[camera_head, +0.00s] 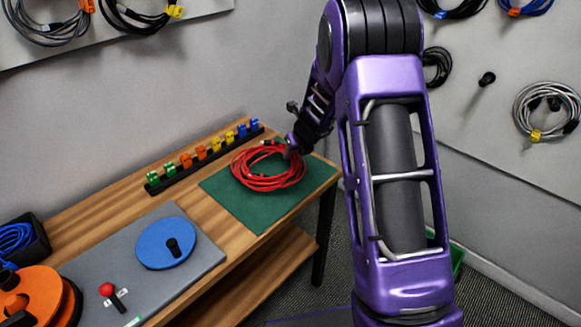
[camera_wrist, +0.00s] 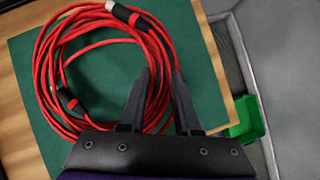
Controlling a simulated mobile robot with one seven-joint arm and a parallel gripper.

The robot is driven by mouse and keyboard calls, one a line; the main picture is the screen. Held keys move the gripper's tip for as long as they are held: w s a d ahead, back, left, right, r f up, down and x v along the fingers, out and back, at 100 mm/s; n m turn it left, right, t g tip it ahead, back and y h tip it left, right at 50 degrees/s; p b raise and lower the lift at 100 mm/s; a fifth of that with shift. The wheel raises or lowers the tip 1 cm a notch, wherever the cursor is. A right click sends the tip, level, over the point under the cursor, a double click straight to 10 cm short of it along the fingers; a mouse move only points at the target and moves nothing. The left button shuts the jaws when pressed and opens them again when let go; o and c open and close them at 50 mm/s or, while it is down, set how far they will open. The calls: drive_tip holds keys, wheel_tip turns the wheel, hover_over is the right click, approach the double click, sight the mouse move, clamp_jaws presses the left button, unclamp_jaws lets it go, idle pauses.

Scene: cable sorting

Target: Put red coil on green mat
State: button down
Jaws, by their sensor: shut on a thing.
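The red coil (camera_head: 268,187) is over the green mat (camera_head: 245,213) at the table's far right end. In the wrist view, the red coil (camera_wrist: 43,75) spreads over the left and middle of the green mat (camera_wrist: 205,62), its top edge reaching the mat's upper edge. Two black connectors show on it. My gripper (camera_head: 291,151) is at the coil's right far side. In the wrist view, my gripper (camera_wrist: 163,74) has its fingers on either side of the coil's right-hand strands, shut on them. I cannot tell whether the coil rests fully on the mat or is slightly raised.
A black rack with coloured clips (camera_head: 205,158) runs along the table's back, close to the coil. A grey board (camera_head: 195,268) with a blue disc (camera_head: 166,243) lies left of the mat. A green bin (camera_wrist: 246,120) stands below the table's right edge.

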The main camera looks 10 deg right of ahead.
wheel_tip(320, 180, down, 4)
drive_tip(key=shift+r+b, duration=0.1)
drive_tip(key=shift+b, duration=0.7)
drive_tip(key=c, duration=0.6)
unclamp_jaws()
drive_tip(key=shift+r, duration=0.1)
drive_tip(key=p+v, duration=0.3)
drive_tip(key=v, duration=0.9)
